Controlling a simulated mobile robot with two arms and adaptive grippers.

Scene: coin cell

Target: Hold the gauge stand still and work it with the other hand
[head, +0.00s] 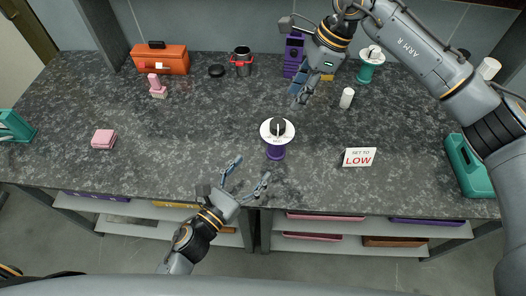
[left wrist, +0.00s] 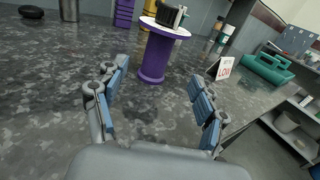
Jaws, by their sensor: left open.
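The gauge stand is a purple post (head: 276,152) with a white round dial and a black knob on top. It stands upright near the middle of the counter; the left wrist view shows its purple column (left wrist: 154,60) ahead, beyond my fingers. My left gripper (head: 254,168) is open and empty at the front edge, just short of the stand and not touching it. My right gripper (head: 299,96) points down behind and to the right of the stand, apart from it. Its finger gap is unclear. A white sign (head: 360,157) reading "SET TO LOW" stands right of the stand.
A similar teal stand (head: 371,66) is at the back right, near a purple block (head: 294,52) and a white cylinder (head: 346,98). A teal case (head: 468,170) lies far right.

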